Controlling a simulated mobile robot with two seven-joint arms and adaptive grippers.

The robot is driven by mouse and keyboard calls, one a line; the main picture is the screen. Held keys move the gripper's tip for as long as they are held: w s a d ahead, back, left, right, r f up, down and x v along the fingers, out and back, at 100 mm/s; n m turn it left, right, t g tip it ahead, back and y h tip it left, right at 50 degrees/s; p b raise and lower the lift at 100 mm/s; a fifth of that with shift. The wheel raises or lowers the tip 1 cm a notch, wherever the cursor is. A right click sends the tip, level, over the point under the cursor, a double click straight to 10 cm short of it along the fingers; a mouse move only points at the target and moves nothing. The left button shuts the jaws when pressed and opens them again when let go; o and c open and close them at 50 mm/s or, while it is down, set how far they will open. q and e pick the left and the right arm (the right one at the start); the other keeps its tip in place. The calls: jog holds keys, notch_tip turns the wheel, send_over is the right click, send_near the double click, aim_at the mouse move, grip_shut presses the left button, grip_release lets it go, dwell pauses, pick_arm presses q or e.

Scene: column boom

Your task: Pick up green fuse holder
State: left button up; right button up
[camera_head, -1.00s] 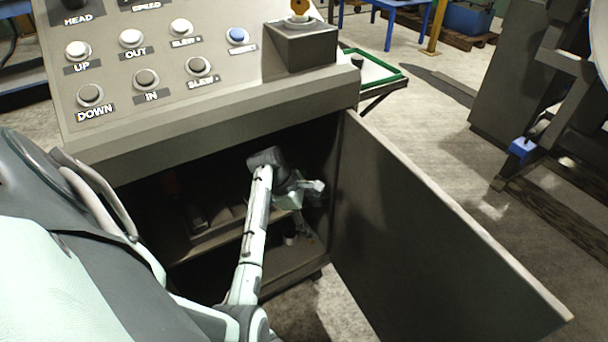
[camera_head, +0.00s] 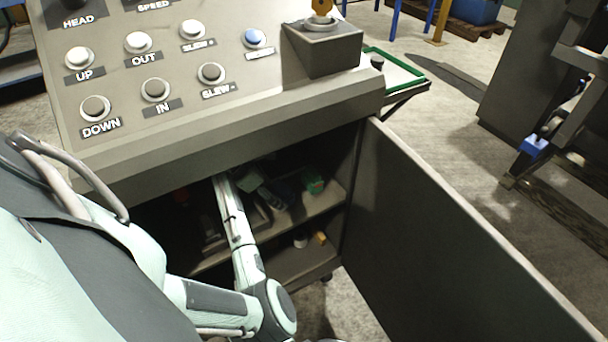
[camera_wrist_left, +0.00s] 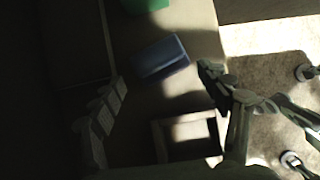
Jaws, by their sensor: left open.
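The green fuse holder (camera_head: 314,181) stands on the upper shelf inside the open cabinet, near its right side. It also shows in the left wrist view (camera_wrist_left: 146,4), cut off by the top edge. My left arm reaches into the cabinet, and my left gripper (camera_head: 270,194) is in shadow to the left of the green holder, apart from it. In the left wrist view my left gripper (camera_wrist_left: 163,86) is open, with its fingers spread wide and nothing held. A blue block (camera_wrist_left: 160,58) lies just beyond the fingertips, between the gripper and the green holder. My right gripper is not in view.
The cabinet door (camera_head: 450,220) stands open to the right. The button console (camera_head: 190,90) overhangs the opening. A dark open-topped box shape (camera_wrist_left: 188,136) lies near the gripper. Small white and yellow items (camera_head: 320,238) sit on the lower shelf.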

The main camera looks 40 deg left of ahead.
aim_at(309, 174)
pick_arm(q)
jog(key=w+d, duration=0.1)
jog(key=w, duration=0.1)
jog(key=w+d, duration=0.1)
jog(key=w, duration=0.2)
jog(key=w+d, duration=0.1)
jog(key=w, duration=0.1)
jog(key=shift+w+d, duration=0.1)
jog(key=shift+w, duration=0.1)
jog(key=w, duration=0.1)
jog(key=w+d, duration=0.1)
jog(key=w, duration=0.2)
jog(key=shift+d+f, duration=0.3)
jog(key=shift+w+f, duration=0.1)
jog(key=shift+f, duration=0.15)
jog(key=c, duration=1.3)
